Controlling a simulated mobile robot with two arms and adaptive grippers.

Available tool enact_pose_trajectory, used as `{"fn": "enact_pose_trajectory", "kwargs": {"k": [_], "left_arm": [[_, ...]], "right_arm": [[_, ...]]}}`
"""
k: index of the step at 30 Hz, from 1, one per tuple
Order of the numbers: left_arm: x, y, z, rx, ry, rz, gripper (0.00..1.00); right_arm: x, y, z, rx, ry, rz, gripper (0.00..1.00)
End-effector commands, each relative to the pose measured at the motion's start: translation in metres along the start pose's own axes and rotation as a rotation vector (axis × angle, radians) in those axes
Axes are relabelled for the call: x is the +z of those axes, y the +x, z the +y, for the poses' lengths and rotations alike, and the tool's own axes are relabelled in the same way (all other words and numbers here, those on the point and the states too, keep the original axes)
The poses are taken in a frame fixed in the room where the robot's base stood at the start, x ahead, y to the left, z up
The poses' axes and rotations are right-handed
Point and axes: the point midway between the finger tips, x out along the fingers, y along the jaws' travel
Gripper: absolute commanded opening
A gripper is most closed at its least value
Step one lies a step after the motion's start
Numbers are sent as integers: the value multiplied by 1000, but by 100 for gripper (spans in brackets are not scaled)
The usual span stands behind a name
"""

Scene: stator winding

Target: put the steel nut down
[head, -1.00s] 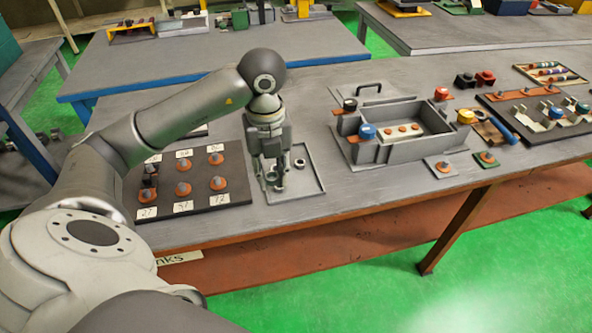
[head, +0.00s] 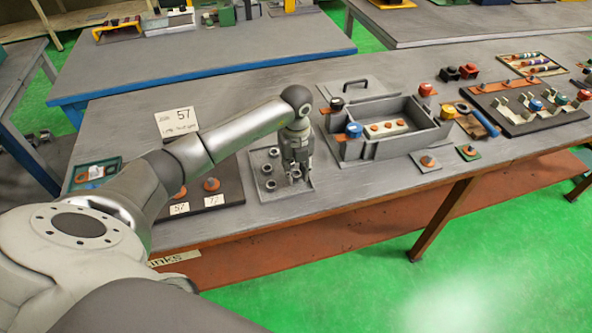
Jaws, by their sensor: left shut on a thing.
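My left gripper (head: 296,174) points down over the right side of a small grey tray (head: 282,194). It is shut on the steel nut, which is small and mostly hidden between the fingertips. I cannot tell whether that nut touches the tray floor. Other steel nuts show on the tray to the left of the fingers: a back nut (head: 273,152), a middle nut (head: 266,168) and a front nut (head: 270,184). My right gripper is out of view.
A dark board (head: 228,192) with orange-based pegs and number cards lies left of the tray, partly behind my left arm. A grey open fixture box (head: 395,146) stands to the right.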

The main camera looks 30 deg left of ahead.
Motion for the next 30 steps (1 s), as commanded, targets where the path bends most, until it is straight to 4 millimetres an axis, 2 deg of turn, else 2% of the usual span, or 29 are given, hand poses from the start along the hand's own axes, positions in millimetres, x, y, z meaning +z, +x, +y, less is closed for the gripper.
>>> {"fn": "enact_pose_trajectory", "kwargs": {"k": [1, 3, 15, 16, 18, 30], "left_arm": [[-1, 3, 1, 2, -1, 3, 2], [0, 10, 0, -1, -1, 1, 2], [0, 18, 0, -1, -1, -1, 2], [0, 18, 0, -1, -1, -1, 28], [0, 17, 0, -2, -1, -1, 35], [1, 11, 0, -3, -1, -2, 35]], "right_arm": [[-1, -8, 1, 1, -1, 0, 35], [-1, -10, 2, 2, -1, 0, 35], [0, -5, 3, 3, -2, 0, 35], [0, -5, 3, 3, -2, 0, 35], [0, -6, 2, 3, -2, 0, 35], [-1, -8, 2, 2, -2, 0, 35]]}}
